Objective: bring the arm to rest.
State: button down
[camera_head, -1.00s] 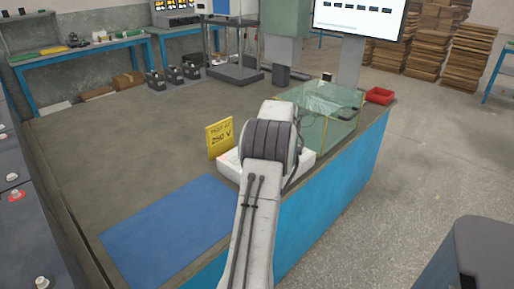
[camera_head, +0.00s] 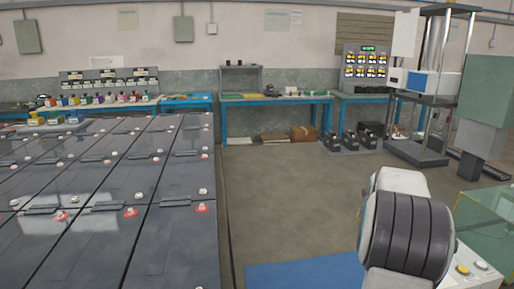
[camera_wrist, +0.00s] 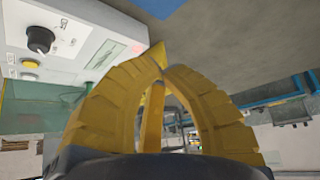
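My gripper (camera_wrist: 164,68) shows in the wrist view as two yellow ribbed fingers. Their tips come together, with a narrow gap lower down between them. I see nothing held. In the head view the gripper is out of sight; only my arm's thick grey-banded joint (camera_head: 408,238) and white casing show at the lower right. The arm stands over the bench top beside a white control box (camera_head: 468,268), which also shows in the wrist view with its black knob (camera_wrist: 40,39).
A clear green-tinted case (camera_head: 488,222) is right of my arm. A blue mat (camera_head: 305,273) lies left of it. Dark battery blocks (camera_head: 120,215) with red-ringed terminals fill the left. Blue-legged benches (camera_head: 275,100) stand at the back. Open brown surface (camera_head: 290,190) lies between.

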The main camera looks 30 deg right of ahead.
jog(key=a+n+y, duration=0.3)
jog(key=a+n, duration=0.2)
jog(key=a, duration=1.9)
jog(key=s+a+f+n+g+y, duration=0.1)
jog(key=s+a+f+n, duration=0.15)
jog(key=s+a, duration=0.6)
jog(key=s+a+f+n+g+y, duration=0.1)
jog(key=s+a+n, duration=0.2)
jog(key=s+a, duration=0.5)
notch_tip(320, 180, up, 15)
jog(key=w+t+p, duration=0.1)
jog(key=p, duration=1.3)
jog(key=shift+a, duration=0.3)
